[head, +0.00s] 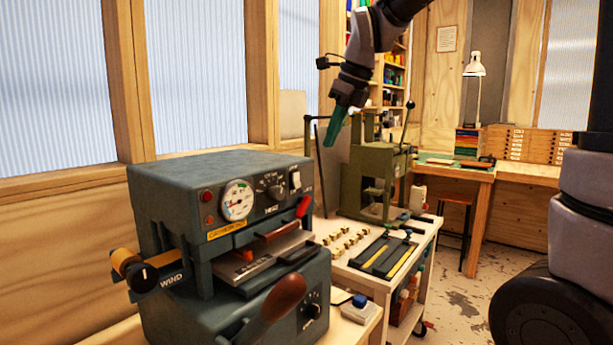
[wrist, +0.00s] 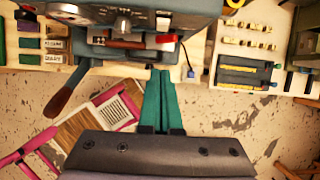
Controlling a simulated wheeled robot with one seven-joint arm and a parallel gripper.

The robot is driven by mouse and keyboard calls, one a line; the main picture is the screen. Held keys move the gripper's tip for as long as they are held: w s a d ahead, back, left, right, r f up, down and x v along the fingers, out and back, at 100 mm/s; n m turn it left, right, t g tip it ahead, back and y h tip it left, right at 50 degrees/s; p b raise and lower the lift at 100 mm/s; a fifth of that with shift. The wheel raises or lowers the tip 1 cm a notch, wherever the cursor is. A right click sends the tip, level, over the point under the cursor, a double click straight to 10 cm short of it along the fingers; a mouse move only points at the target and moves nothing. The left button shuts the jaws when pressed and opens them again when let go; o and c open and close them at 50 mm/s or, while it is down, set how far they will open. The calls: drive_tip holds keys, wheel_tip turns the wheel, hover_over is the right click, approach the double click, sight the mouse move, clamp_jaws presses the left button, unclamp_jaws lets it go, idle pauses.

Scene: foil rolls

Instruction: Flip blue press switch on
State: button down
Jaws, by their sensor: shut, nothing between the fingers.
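The blue-grey press (head: 225,170) stands at the left of the head view, with a gauge, a black knob and a white rocker switch (head: 295,180) on its upper front panel. In the wrist view the press (wrist: 190,22) is at the top edge, and its switch (wrist: 163,20) shows small; whether it is on or off I cannot tell. My gripper (head: 329,143) has green fingers, shut and empty, held in the air above and right of the press. In the wrist view the fingertips (wrist: 160,72) point up toward the press front, apart from the switch.
A red-tipped lever (head: 303,207) and a brown-handled lever (head: 284,297) stick out from the press front. A green press (head: 352,190) stands behind on the bench with type and bars. A small blue-topped white box (head: 358,308) sits at the bench edge.

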drive_tip(key=shift+f, duration=0.1)
idle(0.3)
approach(298, 186)
wheel_tip(298, 186, down, 4)
drive_tip(key=s+d, duration=0.1)
drive_tip(key=d, duration=0.1)
drive_tip(key=shift+w+a+f, duration=0.55)
drive_tip(key=shift+a+f, duration=0.05)
drive_tip(key=shift+a, duration=0.25)
drive_tip(key=shift+w+a+f, duration=0.6)
drive_tip(key=shift+a, duration=0.25)
drive_tip(key=shift+w+a+f, duration=0.15)
drive_tip(key=shift+a+f, duration=0.05)
drive_tip(key=shift+f, duration=0.1)
drive_tip(key=shift+r, duration=0.15)
drive_tip(key=shift+r, duration=0.65)
